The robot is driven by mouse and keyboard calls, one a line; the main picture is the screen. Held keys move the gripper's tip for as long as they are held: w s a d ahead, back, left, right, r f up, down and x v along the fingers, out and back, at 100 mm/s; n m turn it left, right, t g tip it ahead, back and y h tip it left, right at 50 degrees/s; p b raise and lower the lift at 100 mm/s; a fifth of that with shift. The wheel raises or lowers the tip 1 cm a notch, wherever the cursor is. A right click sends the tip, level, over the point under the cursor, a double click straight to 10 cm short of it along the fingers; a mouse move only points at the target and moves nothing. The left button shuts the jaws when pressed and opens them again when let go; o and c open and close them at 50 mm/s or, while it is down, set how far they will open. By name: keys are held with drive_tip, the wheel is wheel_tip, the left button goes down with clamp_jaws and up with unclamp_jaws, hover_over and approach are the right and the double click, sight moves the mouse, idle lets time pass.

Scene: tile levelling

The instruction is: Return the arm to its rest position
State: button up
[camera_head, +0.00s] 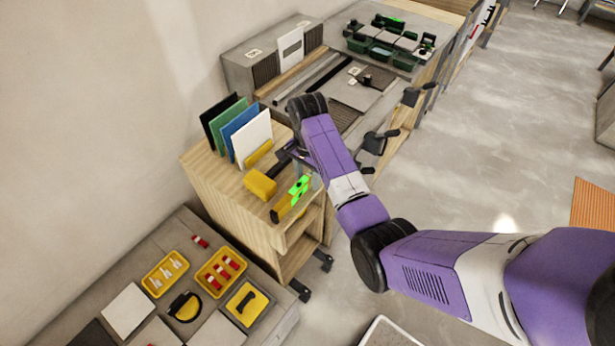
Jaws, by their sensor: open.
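My purple and white arm reaches from the lower right over the wooden cart (215,185), bending at black joints. My gripper (289,158) is small and dark at the arm's far end, above the cart top and partly hidden by my own arm link. It is open, and I see nothing held in it. Below it on the cart lie a yellow block (260,184) and a yellow tool with bright green parts (291,199). I cannot tell the exact gap between my gripper and these things.
Upright black, green, blue and white panels (252,137) stand at the cart's back. A grey workbench (375,100) is behind. A low table (145,245) at lower left holds yellow trays (219,272) and white tiles (128,310). The floor (490,150) at right is open.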

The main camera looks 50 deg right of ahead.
wheel_tip(320, 180, up, 8)
drive_tip(key=shift+f, duration=0.15)
idle(0.3)
